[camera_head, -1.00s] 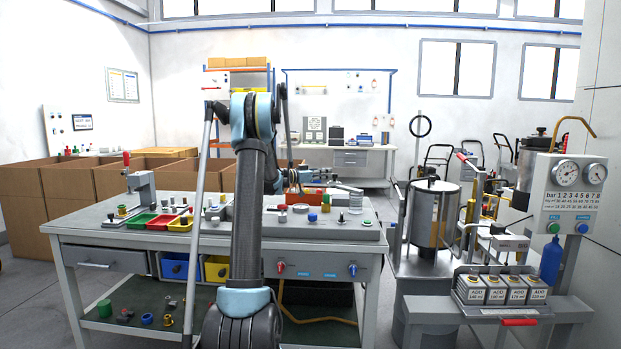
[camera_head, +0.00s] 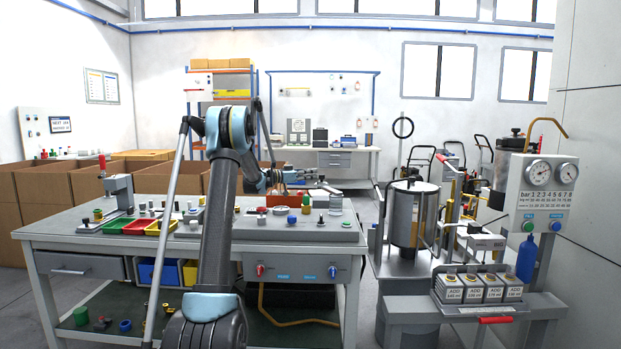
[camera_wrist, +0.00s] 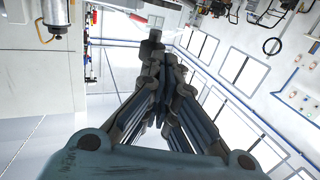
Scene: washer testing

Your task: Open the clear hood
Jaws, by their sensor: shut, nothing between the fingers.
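My gripper (camera_head: 338,190) reaches right over the back of the test bench (camera_head: 60,228) in the head view. It is small there and its fingers look closed. In the wrist view my gripper (camera_wrist: 152,45) shows its fingers together, with nothing between them. A small clear cylinder (camera_head: 335,203), possibly the clear hood, stands near the right end of the bench panel, close under the gripper tip. Its outline is faint and partly covered, so I cannot tell whether they touch. I cannot make out a hinge or handle. No clear hood shows in the wrist view.
Coloured trays (camera_head: 137,226) and several small parts sit on the bench. A steel tank (camera_head: 405,222) stands to its right, near a gauge panel (camera_head: 541,205) and a row of labelled containers (camera_head: 470,289). Cardboard boxes (camera_head: 50,198) line the left. Grey floor lies between bench and tank.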

